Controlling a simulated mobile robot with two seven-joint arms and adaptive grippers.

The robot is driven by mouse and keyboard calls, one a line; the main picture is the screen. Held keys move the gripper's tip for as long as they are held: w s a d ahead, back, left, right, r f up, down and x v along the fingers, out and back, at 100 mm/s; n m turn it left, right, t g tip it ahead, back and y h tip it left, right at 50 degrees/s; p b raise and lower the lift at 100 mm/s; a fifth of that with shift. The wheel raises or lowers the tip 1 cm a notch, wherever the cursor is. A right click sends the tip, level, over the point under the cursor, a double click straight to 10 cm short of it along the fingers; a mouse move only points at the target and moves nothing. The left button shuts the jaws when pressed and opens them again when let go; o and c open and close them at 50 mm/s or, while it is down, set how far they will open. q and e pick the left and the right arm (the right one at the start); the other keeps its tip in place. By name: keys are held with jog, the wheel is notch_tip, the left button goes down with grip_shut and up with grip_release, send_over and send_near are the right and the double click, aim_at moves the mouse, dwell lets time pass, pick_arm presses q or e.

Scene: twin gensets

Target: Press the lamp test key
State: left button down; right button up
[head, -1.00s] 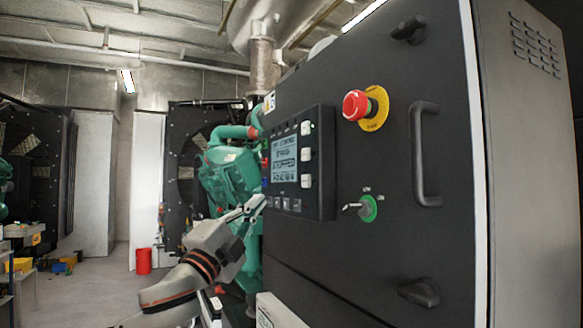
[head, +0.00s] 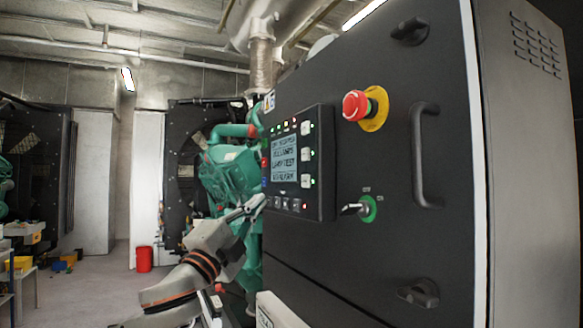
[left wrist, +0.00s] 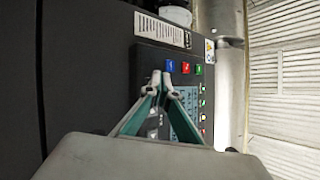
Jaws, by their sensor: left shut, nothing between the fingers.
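The black control panel (head: 322,170) stands on the dark cabinet front. Its screen (head: 284,158) shows several text lines, one reading like "LAMP TEST". Small lamps along its top and beside its right keys are lit green and red. A row of small dark keys (head: 284,204) runs along the bottom. My left gripper (head: 262,201) is shut and empty, its tips at the panel's lower left edge. In the left wrist view the closed tips (left wrist: 160,80) lie over the panel beside a blue button (left wrist: 170,66). I cannot tell whether they touch a key. My right gripper is out of view.
A red emergency stop (head: 356,106) on a yellow plate, a green-ringed key switch (head: 367,209) and a black handle (head: 425,155) stick out right of the panel. A green engine (head: 230,170) stands behind my arm. A red bucket (head: 144,259) is on the floor.

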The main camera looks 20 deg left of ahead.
pick_arm(q)
jog(key=shift+s+a, duration=0.4)
jog(key=shift+s, duration=0.1)
jog(key=s+a+b, duration=0.1)
jog(key=s+a, duration=0.3)
jog(key=shift+s, duration=0.3)
dwell(0.9)
